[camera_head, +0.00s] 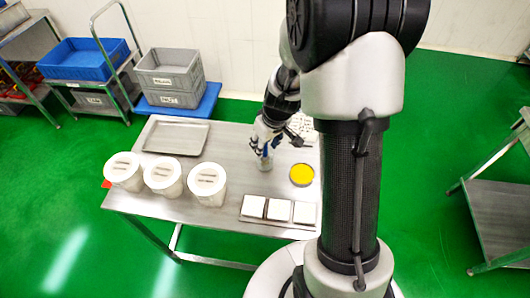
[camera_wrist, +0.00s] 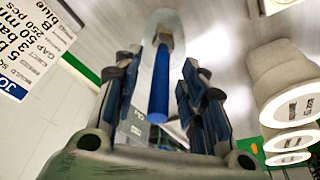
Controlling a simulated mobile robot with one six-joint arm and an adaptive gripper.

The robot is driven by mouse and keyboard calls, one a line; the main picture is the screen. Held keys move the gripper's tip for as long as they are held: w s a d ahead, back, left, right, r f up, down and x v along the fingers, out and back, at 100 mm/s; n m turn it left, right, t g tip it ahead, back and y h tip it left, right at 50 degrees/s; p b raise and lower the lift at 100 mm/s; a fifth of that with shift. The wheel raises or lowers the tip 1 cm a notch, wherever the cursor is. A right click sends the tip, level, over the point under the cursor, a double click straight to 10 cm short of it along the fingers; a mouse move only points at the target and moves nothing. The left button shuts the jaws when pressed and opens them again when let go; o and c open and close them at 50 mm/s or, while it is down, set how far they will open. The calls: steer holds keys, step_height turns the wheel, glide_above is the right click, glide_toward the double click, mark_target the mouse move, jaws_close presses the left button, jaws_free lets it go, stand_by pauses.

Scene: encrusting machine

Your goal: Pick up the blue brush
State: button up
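The blue brush shows in the wrist view as a blue handle (camera_wrist: 159,88) with a brass-coloured ferrule and a pale rounded end beyond it. My gripper (camera_wrist: 160,75) has one finger on each side of the handle, with visible gaps, so it looks open around the brush without gripping it. In the head view my gripper (camera_head: 264,148) points down over the steel table (camera_head: 225,150). A bit of blue shows at its fingers, and a small pale end of the brush (camera_head: 264,164) shows just below. The fingers hide most of the brush there.
Three white lidded tubs (camera_head: 163,177) stand along the table's left front. An empty metal tray (camera_head: 176,137) lies behind them. A yellow round dish (camera_head: 301,174) and a tray with three white squares (camera_head: 279,222) are right of my gripper. A printed sheet (camera_head: 302,126) lies behind.

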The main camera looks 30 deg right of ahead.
steer(key=shift+c, duration=0.5)
jaws_close()
steer(key=shift+r, duration=0.1)
